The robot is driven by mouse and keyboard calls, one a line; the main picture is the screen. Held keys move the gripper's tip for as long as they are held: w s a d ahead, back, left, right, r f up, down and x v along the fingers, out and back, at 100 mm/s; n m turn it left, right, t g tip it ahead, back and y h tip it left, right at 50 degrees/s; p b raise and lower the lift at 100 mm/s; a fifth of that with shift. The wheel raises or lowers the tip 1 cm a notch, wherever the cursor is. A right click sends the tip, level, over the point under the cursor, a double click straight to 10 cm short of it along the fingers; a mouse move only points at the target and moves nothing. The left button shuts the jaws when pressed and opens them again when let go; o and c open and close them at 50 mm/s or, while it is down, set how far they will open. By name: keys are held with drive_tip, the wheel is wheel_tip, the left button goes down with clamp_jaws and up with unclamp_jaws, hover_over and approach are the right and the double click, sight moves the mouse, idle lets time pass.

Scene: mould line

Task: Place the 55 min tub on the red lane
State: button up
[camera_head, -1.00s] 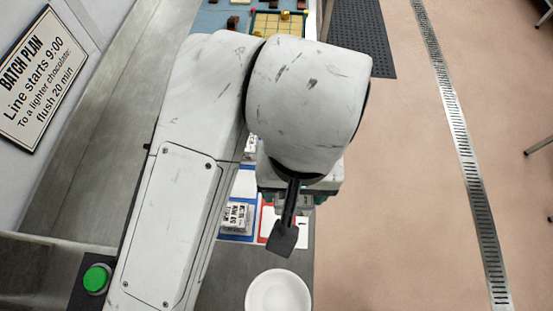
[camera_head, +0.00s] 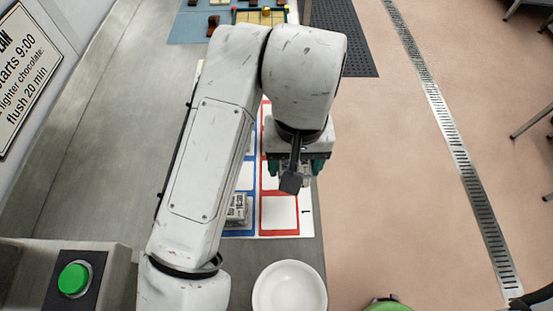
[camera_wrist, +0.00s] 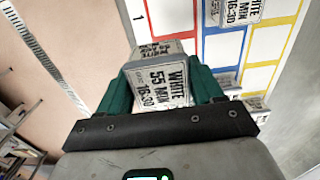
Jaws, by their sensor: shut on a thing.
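My gripper (camera_wrist: 160,95) is shut on the 55 min tub (camera_wrist: 158,88), a grey tub labelled "WHITE 55 MIN 16:30" in the wrist view. In the head view my gripper (camera_head: 298,168) is over the right side of the lane sheet, and my arm largely hides the tub. The red lane (camera_head: 279,232) has red-framed white cells; its cell by the "1" looks empty. In the wrist view the red lane (camera_wrist: 168,36) lies just beyond the held tub. Whether the tub touches the sheet cannot be told.
The blue lane (camera_wrist: 203,45) beside the red one bears other labelled tubs (camera_wrist: 240,12); one tub (camera_head: 237,208) also shows in the head view. A white bowl (camera_head: 289,290) stands in front of the sheet. A green button (camera_head: 74,279) is at lower left. Floor lies to the right.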

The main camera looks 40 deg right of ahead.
drive_tip(key=w+f, duration=0.1)
drive_tip(key=f, duration=0.1)
drive_tip(key=w+f, duration=0.4)
drive_tip(key=shift+w+d+f, duration=0.15)
drive_tip(key=shift+w+d, duration=0.1)
drive_tip(key=shift+f, duration=1.45)
drive_tip(key=shift+f, duration=0.2)
drive_tip(key=o, duration=1.1)
wheel_tip(320, 180, up, 12)
drive_tip(key=shift+r, duration=0.2)
drive_tip(key=shift+s, duration=0.1)
